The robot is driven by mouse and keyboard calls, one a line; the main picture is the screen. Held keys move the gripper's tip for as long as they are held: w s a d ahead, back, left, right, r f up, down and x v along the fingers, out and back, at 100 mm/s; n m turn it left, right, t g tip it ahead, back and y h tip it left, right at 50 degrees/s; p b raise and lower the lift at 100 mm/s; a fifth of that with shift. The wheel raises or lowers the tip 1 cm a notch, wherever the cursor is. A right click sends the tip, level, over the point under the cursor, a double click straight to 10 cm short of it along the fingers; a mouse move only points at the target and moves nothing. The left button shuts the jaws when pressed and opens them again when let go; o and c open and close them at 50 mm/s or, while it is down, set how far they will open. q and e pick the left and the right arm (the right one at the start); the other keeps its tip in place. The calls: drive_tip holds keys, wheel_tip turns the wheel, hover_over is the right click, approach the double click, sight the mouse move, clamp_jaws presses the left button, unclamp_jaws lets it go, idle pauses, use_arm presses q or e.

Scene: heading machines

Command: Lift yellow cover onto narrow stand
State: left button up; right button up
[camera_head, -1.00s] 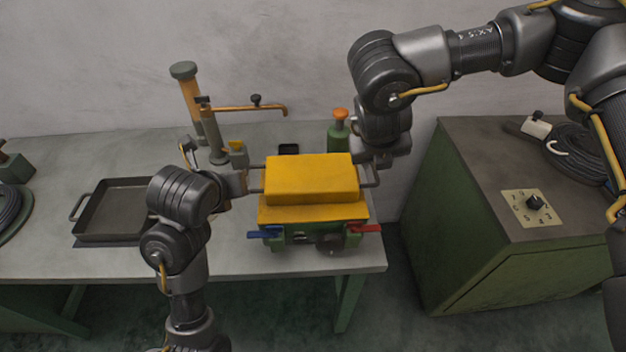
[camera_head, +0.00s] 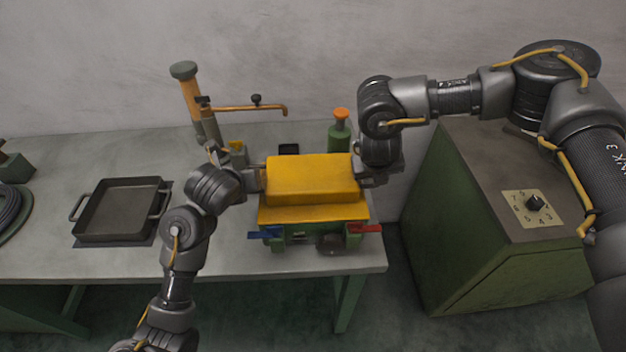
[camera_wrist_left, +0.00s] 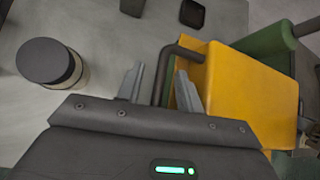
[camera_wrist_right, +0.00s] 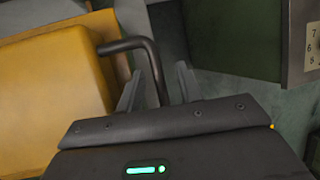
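The yellow cover (camera_head: 310,178) is a box with a bent dark bar handle at each end. It sits level on a wider yellow ledge (camera_head: 313,213) of a green machine with blue and red levers. My left gripper (camera_head: 251,181) is at the cover's left end; in the left wrist view its open fingers straddle the left handle (camera_wrist_left: 166,72). My right gripper (camera_head: 367,177) is at the right end; in the right wrist view its open fingers straddle the right handle (camera_wrist_right: 152,62). Gaps show between fingers and bars. I cannot make out which thing is the narrow stand.
A black pan (camera_head: 120,208) lies on the grey bench at left. A clamp post with an orange arm (camera_head: 250,107) stands behind the cover's left end. A green bottle with an orange cap (camera_head: 340,130) stands behind its right. A green cabinet (camera_head: 480,220) is at right.

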use_arm(q)
drive_tip(key=shift+c, duration=0.4)
use_arm(e)
drive_tip(key=shift+c, duration=0.4)
use_arm(q)
drive_tip(key=c, duration=0.7)
use_arm(e)
drive_tip(key=c, duration=0.7)
use_arm(q)
clamp_jaws()
use_arm(e)
clamp_jaws()
use_arm(q)
drive_tip(key=shift+r, duration=0.1)
use_arm(e)
drive_tip(key=shift+r, duration=0.1)
